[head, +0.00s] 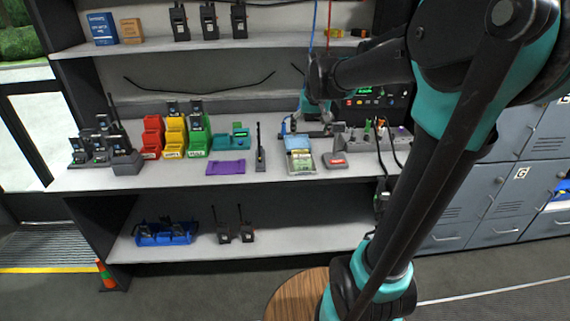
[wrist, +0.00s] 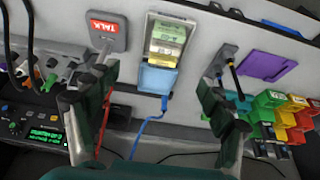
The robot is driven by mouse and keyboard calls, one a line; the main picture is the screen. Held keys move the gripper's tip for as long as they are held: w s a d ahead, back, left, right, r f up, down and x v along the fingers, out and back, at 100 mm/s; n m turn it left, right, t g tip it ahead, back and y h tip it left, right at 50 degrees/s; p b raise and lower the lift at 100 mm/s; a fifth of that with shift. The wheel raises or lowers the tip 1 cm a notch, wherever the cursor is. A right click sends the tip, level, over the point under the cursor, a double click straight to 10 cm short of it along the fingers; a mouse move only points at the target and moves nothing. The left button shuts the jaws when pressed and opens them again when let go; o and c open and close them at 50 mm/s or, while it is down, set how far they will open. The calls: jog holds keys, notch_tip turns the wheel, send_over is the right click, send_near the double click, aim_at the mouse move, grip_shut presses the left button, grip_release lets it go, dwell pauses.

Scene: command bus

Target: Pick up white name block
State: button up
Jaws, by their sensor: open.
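My gripper (wrist: 162,58) is open, with its two dark fingers wide apart and nothing between them. In the head view my gripper (head: 308,122) hangs over the back of the shelf counter, partly hidden by my own arm. Between the fingers in the wrist view, farther off, lies a shallow holder with pale green and yellowish cards (wrist: 168,34) and a light blue piece (wrist: 156,78). The same cards (head: 301,163) show in the head view. I cannot clearly pick out a white name block; it may be small or hidden.
A grey block with a red TALK label (wrist: 104,30) lies beside the holder. A purple plate (head: 225,167), red, yellow and green bins (head: 174,137) and radios (head: 92,150) stand left on the counter (head: 200,180). Knobs and cables crowd the right end.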

send_near(302, 155)
jog(key=x, duration=0.5)
jog(key=shift+s+d+f, duration=0.1)
jog(key=shift+d+f, duration=0.05)
jog(key=shift+f, duration=0.05)
jog(key=shift+a+x, duration=0.2)
jog(key=shift+x, duration=2.35)
jog(key=shift+r, duration=0.1)
jog(key=c, duration=1.2)
